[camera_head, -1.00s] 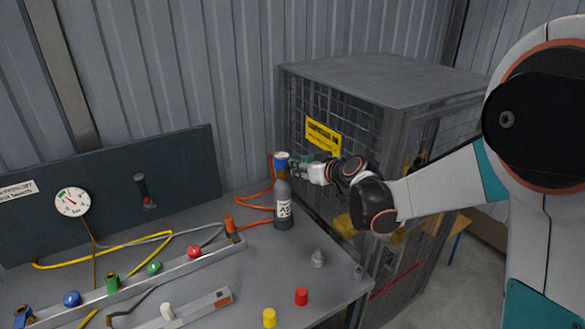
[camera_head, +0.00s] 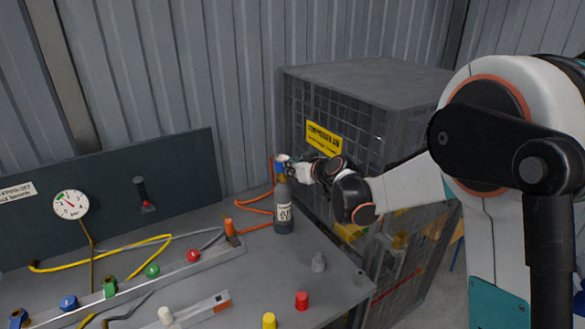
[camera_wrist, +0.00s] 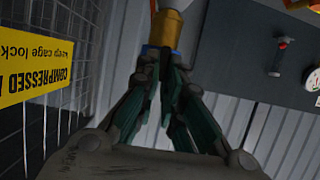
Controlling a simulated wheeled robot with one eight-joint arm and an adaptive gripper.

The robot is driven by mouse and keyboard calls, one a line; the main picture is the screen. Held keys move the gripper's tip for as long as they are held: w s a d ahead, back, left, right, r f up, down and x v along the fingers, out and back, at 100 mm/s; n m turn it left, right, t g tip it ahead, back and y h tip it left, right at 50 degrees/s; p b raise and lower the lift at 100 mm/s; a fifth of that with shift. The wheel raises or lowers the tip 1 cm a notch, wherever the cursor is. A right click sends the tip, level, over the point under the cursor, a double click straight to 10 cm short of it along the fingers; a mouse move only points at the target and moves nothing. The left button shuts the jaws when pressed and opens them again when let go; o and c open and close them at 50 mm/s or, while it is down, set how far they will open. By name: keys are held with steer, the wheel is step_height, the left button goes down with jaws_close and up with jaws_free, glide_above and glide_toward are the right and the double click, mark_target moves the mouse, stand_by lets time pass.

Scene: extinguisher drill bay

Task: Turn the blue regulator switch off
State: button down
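The blue regulator switch (camera_head: 279,167) is at the top of a dark gas bottle (camera_head: 284,210) with a pale label, standing upright at the table's right rear. In the wrist view a brass-coloured fitting (camera_wrist: 164,29) shows at the top, with a thin strip of blue (camera_wrist: 148,48) beside my fingertips. My gripper (camera_head: 290,168) reaches in from the right at the height of the switch. Its dark green fingers (camera_wrist: 160,58) converge to a narrow gap in front of the blue part. They hide most of it, so I cannot tell whether they clamp it.
A wire cage (camera_head: 340,140) with a yellow sign (camera_head: 324,138) stands close behind and right of my gripper. An orange hose (camera_head: 250,204) runs left of the bottle. A rail with coloured knobs (camera_head: 193,255), a gauge (camera_head: 70,204) and loose caps (camera_head: 301,300) lie left and in front.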

stand_by(0.4)
steer(key=shift+w+d+f+m+g+y+b, duration=0.3)
steer(key=shift+m+y+b, duration=0.75)
steer(key=shift+m, duration=1.2)
steer(key=shift+w+d+f+m+g+y+b, duration=0.2)
steer(key=shift+f+m+y+b, duration=0.3)
steer(key=shift+m+y, duration=1.35)
steer(key=shift+w+d+f+m+g+y+b, duration=0.1)
steer(key=shift+d+f+m+g+y+b, duration=0.2)
steer(key=shift+m+y+b, duration=1.45)
steer(key=shift+r+m+h+p, duration=0.1)
steer(key=shift+m+h+p, duration=0.75)
steer(key=shift+m, duration=0.1)
steer(key=c, duration=1.7)
jaws_free()
